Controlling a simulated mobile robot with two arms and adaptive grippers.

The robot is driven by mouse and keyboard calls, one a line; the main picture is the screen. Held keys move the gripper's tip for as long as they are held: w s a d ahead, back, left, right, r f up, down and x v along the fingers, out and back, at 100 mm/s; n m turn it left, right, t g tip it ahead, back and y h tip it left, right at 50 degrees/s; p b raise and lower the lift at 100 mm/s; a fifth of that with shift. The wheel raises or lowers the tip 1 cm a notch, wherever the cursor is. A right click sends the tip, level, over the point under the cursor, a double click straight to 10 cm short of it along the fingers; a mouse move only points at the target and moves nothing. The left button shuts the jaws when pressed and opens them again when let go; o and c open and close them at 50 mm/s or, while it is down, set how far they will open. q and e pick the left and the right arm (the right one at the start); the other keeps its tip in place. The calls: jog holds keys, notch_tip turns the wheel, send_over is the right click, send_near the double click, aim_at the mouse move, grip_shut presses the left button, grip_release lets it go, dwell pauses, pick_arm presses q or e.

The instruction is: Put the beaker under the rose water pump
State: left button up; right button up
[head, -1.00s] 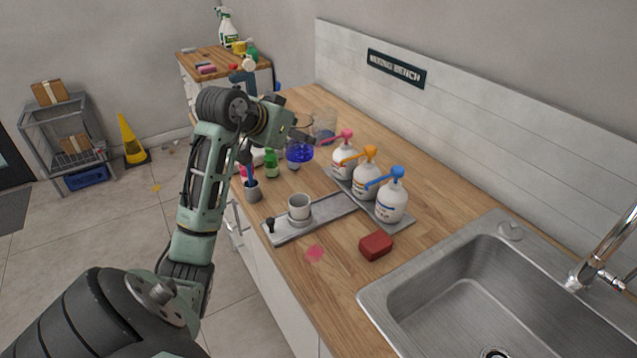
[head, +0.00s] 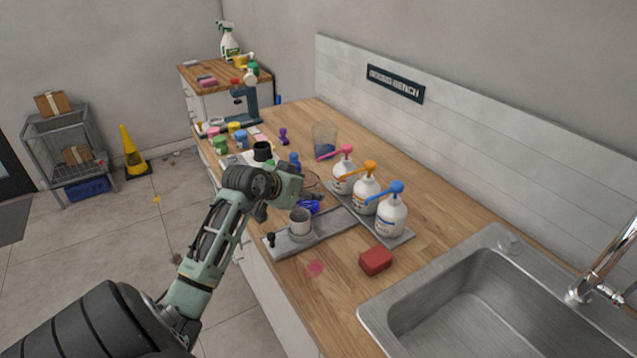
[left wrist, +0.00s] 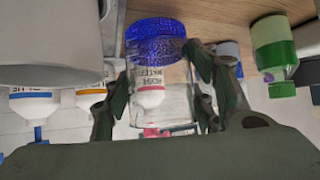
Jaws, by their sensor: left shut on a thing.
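The glass beaker with blue liquid (head: 309,207) is beside the pump stand in the head view, partly hidden by my arm. My left gripper (left wrist: 160,85) is shut on it in the left wrist view, with one finger on each side of the clear glass. The beaker (left wrist: 157,40) appears upside down there because that view is inverted. The rose water bottle (head: 342,177), with a pink pump (head: 343,149), stands at the far end of the row of pump bottles. Its label and pink band show through the glass (left wrist: 150,92). My right gripper is not in view.
Orange-pump (head: 365,195) and blue-pump (head: 391,218) bottles stand nearer on the grey stand (head: 345,222). A red block (head: 375,261) and the sink (head: 480,290) are nearer. A glass container (head: 325,137) stands behind.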

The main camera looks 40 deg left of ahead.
aim_at(313, 179)
pick_arm(q)
jog(key=shift+w+a, duration=0.15)
jog(key=shift+w, duration=1.05)
jog(key=w, duration=0.1)
jog(key=w+p, duration=0.1)
jog(key=w, duration=0.1)
jog(key=shift+w+a+r, duration=0.1)
jog(key=shift+a+r, duration=0.05)
jog(key=shift+a, duration=0.05)
jog(key=shift+w+f, duration=0.2)
jog(key=shift+f, duration=0.5)
jog(key=shift+s, duration=0.1)
jog(key=shift+f, duration=0.15)
jog(key=o, duration=1.4)
